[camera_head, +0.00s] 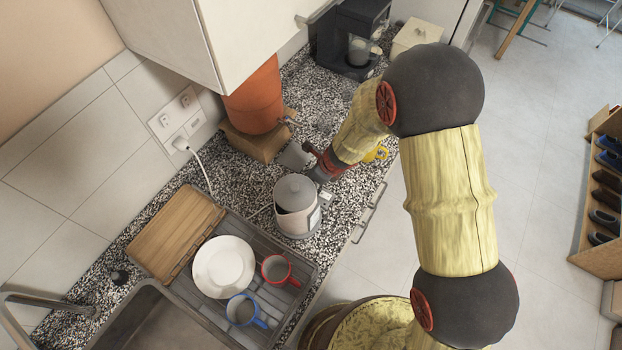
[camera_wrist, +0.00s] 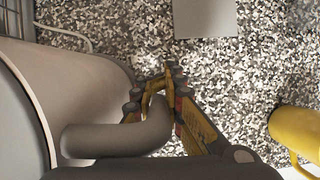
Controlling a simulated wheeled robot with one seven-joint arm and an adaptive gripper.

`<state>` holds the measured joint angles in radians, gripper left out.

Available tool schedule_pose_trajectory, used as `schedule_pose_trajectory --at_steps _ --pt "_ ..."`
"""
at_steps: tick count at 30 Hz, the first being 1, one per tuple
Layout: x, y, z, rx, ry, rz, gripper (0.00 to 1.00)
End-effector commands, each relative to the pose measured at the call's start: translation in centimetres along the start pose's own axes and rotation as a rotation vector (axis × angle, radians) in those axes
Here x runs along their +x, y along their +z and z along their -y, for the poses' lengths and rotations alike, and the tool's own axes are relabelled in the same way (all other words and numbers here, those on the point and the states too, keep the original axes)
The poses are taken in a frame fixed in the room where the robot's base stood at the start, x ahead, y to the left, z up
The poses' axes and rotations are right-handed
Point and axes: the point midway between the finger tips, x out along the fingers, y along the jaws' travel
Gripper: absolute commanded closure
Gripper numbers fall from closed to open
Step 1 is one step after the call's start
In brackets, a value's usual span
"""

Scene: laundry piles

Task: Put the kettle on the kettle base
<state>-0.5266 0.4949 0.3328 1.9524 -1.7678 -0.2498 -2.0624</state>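The kettle (camera_head: 294,196), pale with a grey lid, is upright over the counter beside the dish rack. It fills the left of the wrist view (camera_wrist: 85,85). My gripper (camera_head: 317,172) is at the kettle's upper right side in the head view. In the wrist view its fingers (camera_wrist: 160,92) close around the dark kettle handle (camera_wrist: 118,138). A grey rim (camera_head: 299,232) shows under the kettle. I cannot tell whether this is the kettle base or the kettle's own bottom, nor whether there is a gap. A cord runs behind the kettle.
A dish rack (camera_head: 262,318) holds a white plate (camera_head: 223,266), a red mug (camera_head: 277,270) and a blue mug (camera_head: 243,311). A grey square (camera_head: 295,156) and a yellow mug (camera_wrist: 298,132) are on the counter. An orange container (camera_head: 254,99) stands against the wall.

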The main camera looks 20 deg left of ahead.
Motion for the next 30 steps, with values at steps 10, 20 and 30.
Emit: schedule_pose_trajectory --at_steps 10,20,30 --pt "0.0 0.0 0.0 0.000 0.000 -0.001 0.70" --pt "-0.2 0.0 0.0 0.000 0.000 -0.001 0.70" --pt "-5.7 0.3 0.1 0.000 -0.002 0.001 0.70"
